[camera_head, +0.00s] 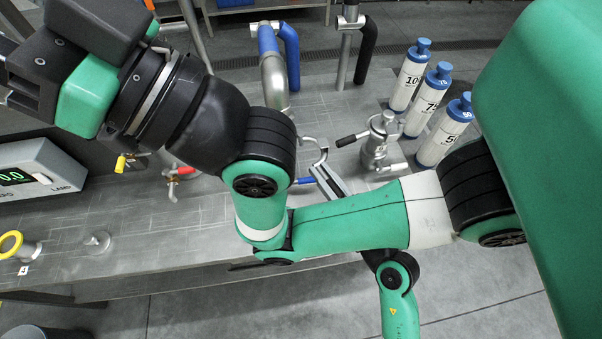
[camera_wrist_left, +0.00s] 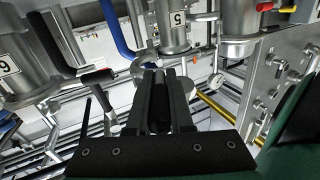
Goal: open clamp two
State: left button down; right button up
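No clamp can be made out as number two.
In the head view several numbered white bottles with blue caps (camera_head: 410,77) stand at the right of the steel table (camera_head: 170,225). A steel fitting with a black handle (camera_head: 379,140) stands near them. A display box (camera_head: 38,170) is at the left. Yellow pipes (camera_wrist_left: 216,108) show in the wrist view.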

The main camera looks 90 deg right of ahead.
pick_arm(q)
jog(key=c, duration=0.8)
grip_release()
jog(key=shift+s+d, duration=0.1)
jog(key=shift+c, duration=0.2)
jog(key=shift+s+a, duration=0.3)
jog(key=shift+a, duration=0.15)
jog(key=p+v, duration=0.1)
jog(key=v, duration=0.9)
jog(key=shift+a, duration=0.25)
jog(key=shift+s, duration=0.1)
